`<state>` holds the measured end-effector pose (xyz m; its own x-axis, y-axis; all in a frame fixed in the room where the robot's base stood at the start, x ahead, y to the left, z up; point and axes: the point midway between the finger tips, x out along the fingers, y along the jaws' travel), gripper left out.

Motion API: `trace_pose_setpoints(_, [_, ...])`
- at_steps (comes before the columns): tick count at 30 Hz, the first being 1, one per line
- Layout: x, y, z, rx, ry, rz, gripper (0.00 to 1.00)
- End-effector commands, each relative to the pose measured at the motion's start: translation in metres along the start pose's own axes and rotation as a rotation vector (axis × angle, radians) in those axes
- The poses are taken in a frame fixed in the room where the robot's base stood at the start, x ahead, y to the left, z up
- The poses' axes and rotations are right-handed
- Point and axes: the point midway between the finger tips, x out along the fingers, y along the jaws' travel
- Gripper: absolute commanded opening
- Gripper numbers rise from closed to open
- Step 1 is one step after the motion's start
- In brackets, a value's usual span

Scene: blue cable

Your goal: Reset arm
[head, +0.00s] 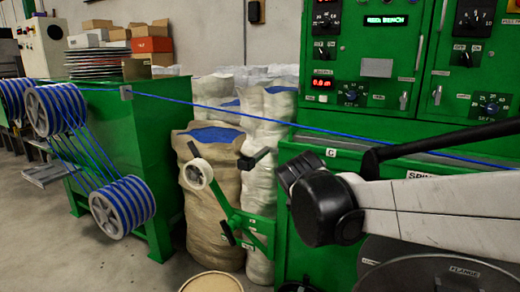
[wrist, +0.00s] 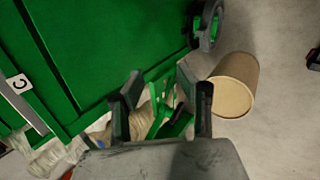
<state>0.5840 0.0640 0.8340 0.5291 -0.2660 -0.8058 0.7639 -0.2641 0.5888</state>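My gripper (wrist: 163,92) shows in the wrist view with its two dark fingers apart and nothing between them. It is open and points toward the floor area beside the green machine (wrist: 90,50). In the head view my pale arm with its black joint reaches in from the right, in front of the green control cabinet (head: 390,75); I cannot make out the gripper there. The blue cable (head: 215,107) runs taut from the striped spools (head: 125,205) at the left, through a small grey guide, across to the right behind my arm.
A green bracket with a white tape roll (head: 198,174) juts out near the filled sacks (head: 212,145). A round tan drum (wrist: 236,84) stands on the floor by the machine. A flange disc (head: 440,272) is below my arm. Floor at front left is clear.

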Motion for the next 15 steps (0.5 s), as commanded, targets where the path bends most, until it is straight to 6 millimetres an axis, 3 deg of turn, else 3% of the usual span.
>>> trace_pose_setpoints(1, [-0.008, -0.007, 0.015, 0.067, 0.011, -0.01, 0.35])
trace_pose_setpoints(6, [-0.029, -0.033, 0.051, 0.313, 0.057, -0.046, 0.35])
trace_pose_setpoints(15, [-0.059, -0.089, 0.102, 0.753, 0.13, -0.113, 0.35])
